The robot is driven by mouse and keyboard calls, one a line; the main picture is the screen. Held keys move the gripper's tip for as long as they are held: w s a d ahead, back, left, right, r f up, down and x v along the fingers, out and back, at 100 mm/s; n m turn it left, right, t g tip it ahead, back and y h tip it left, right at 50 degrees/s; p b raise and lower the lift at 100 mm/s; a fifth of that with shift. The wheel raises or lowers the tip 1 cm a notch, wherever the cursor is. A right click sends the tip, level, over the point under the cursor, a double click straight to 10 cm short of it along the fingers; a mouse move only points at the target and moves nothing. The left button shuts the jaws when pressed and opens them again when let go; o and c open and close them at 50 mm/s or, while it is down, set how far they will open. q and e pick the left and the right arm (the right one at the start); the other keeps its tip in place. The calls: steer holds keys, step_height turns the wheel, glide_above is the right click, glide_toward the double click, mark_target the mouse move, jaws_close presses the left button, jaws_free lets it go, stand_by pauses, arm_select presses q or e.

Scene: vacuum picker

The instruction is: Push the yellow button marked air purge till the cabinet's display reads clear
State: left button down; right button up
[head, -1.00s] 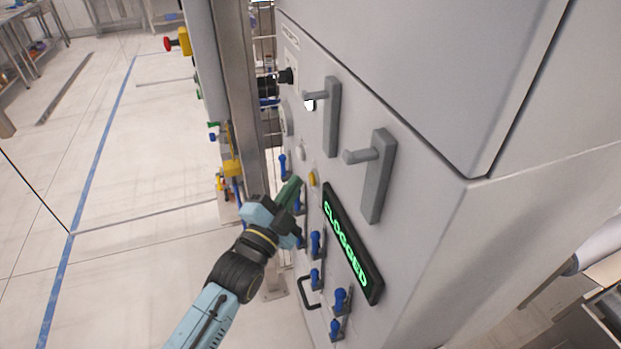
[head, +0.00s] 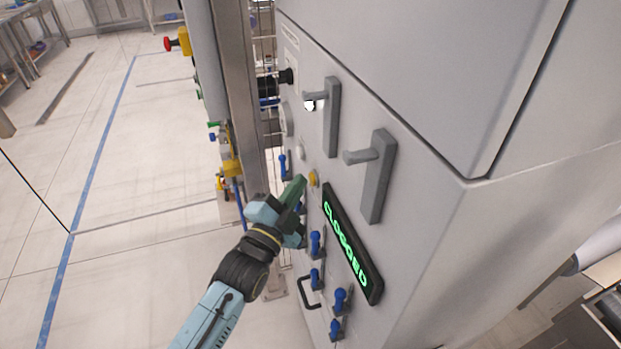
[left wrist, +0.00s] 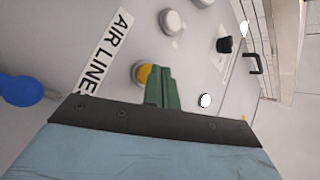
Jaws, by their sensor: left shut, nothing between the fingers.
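The yellow button (head: 313,179) sits on the grey cabinet face (head: 440,190), just above the display. In the left wrist view the yellow button (left wrist: 144,75) is partly hidden behind my fingers. My left gripper (head: 297,184) is shut and empty, its green fingertips close beside the button. It also shows in the left wrist view (left wrist: 161,80). I cannot tell whether the tips touch the button. The display (head: 352,245) reads CLOGGED in green letters. My right gripper is not in view.
Two grey handles (head: 378,178) (head: 331,118) stick out from the cabinet above the display. Several blue valve levers (head: 316,243) sit below my gripper. An AIR LINE label (left wrist: 106,50) and a blue knob (left wrist: 22,90) show in the left wrist view. Open floor lies left.

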arm_select(q)
steer(key=shift+w+d, duration=0.15)
steer(key=shift+d, duration=0.15)
stand_by(0.5)
stand_by(0.4)
steer(key=shift+s+a+p, duration=0.3)
steer(key=shift+a+p, duration=0.05)
steer(key=shift+a, duration=0.35)
steer(key=shift+s+a+p, duration=0.3)
steer(key=shift+s+a, duration=0.05)
steer(key=shift+a, duration=0.45)
steer(key=shift+s+a+p, duration=0.3)
steer(key=shift+a, duration=0.45)
steer(key=shift+s+a+p, duration=0.3)
steer(key=shift+s+a, duration=0.05)
steer(key=shift+a, duration=0.45)
